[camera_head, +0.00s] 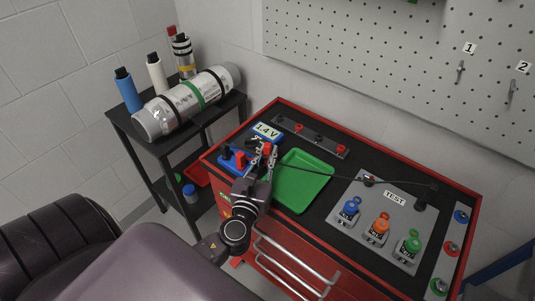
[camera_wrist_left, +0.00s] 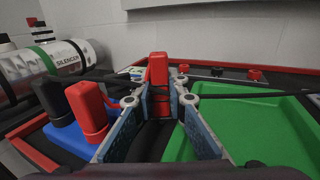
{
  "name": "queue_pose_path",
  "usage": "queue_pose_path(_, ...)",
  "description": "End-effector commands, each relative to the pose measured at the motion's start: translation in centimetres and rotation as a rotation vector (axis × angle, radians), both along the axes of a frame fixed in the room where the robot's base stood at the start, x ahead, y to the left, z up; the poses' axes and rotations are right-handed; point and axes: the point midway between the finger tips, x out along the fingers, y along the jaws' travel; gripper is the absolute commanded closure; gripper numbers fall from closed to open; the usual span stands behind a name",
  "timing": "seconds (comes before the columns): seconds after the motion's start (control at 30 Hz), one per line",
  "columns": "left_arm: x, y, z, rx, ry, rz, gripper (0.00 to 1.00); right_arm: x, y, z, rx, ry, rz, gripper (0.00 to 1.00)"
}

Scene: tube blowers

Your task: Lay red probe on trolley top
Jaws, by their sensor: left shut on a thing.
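My left gripper (camera_head: 268,158) reaches over the near left part of the trolley top (camera_head: 333,172), which is black with a red rim. In the left wrist view its fingers (camera_wrist_left: 160,103) are shut on the red probe (camera_wrist_left: 158,70), which stands roughly upright between the fingertips. The probe's red end also shows in the head view (camera_head: 266,148). A dark cable runs from near the gripper across to the test panel. The probe's lower part is hidden by the fingers, so I cannot tell if it touches the top. My right gripper is not in view.
A blue block (camera_head: 229,158) with a red post (camera_wrist_left: 86,106) is left of the gripper. A green tray (camera_head: 303,180) lies close on the right. The grey test panel (camera_head: 345,222) is further right. A black stand (camera_head: 160,150) holds a silencer cylinder (camera_head: 187,101) and bottles.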

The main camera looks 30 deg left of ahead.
Motion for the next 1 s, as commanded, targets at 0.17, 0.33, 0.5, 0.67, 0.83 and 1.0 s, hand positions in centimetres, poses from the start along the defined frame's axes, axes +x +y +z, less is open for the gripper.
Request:
queue_pose_path(0.17, -0.1, 0.0, -1.2, -0.002, 0.008, 0.0, 1.0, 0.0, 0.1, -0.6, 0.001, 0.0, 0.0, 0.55)
queue_pose_path(0.33, -0.2, -0.1, -1.6, -0.004, 0.015, -0.002, 1.0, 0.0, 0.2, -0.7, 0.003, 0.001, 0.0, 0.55)
queue_pose_path(0.5, -0.3, -0.2, -1.9, -0.005, 0.019, -0.004, 0.7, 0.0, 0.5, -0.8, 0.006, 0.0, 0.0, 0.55)
queue_pose_path(0.67, -0.3, -0.3, -1.9, -0.007, 0.02, -0.006, 0.7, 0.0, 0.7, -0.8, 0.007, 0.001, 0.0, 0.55)
queue_pose_path(0.83, -0.3, -0.3, -1.7, -0.007, 0.02, -0.006, 0.7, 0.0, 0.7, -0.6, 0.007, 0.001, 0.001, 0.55)
queue_pose_path(1.0, -0.8, -0.5, -0.8, -0.008, 0.023, -0.007, 0.7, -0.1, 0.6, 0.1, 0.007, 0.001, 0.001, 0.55)
